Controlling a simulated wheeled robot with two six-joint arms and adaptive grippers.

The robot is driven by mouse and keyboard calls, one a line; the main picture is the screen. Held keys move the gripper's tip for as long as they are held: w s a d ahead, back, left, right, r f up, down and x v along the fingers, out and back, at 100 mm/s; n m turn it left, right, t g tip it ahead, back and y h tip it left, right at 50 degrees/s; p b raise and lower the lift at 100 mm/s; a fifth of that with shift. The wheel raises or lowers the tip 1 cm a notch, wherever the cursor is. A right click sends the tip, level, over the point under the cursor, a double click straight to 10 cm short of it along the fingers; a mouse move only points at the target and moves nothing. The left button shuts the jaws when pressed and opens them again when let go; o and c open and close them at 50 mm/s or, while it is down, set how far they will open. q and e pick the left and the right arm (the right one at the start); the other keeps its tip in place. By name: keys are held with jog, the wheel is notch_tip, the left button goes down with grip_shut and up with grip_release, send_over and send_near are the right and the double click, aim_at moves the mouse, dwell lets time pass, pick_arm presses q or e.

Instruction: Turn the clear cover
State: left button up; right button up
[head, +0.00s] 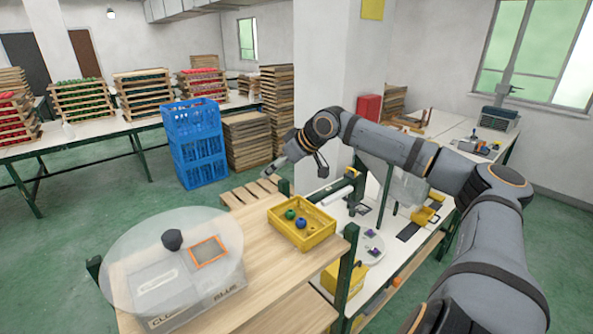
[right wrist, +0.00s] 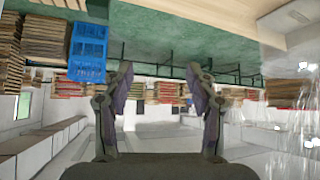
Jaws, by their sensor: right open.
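The clear cover (head: 120,252) is a round, see-through disc with a dark knob (head: 172,240) on top. It lies over a grey box (head: 205,300) at the near left of the wooden table in the head view. Through it an orange-framed square and a pale slot show on the box; lettering on the front includes "BLUE". My right gripper (head: 293,165) is in the air beyond the yellow crate, up and right of the cover and apart from it. In the right wrist view it (right wrist: 157,75) is open with nothing between its fingers. My left gripper is out of view.
A yellow crate (head: 331,226) with green and blue balls stands on the wooden table (head: 262,262), right of the cover. Dark green posts (head: 346,270) rise at the table's right edge. A lower white bench with tools lies beyond. Blue crates (head: 196,150) stand on the floor behind.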

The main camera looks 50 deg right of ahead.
jog(key=shift+m, duration=0.3)
jog(key=d+f, duration=0.2)
jog(key=d, duration=0.1)
jog(key=shift+s+d, duration=0.1)
jog(key=shift+d, duration=0.15)
jog(key=shift+a, duration=0.1)
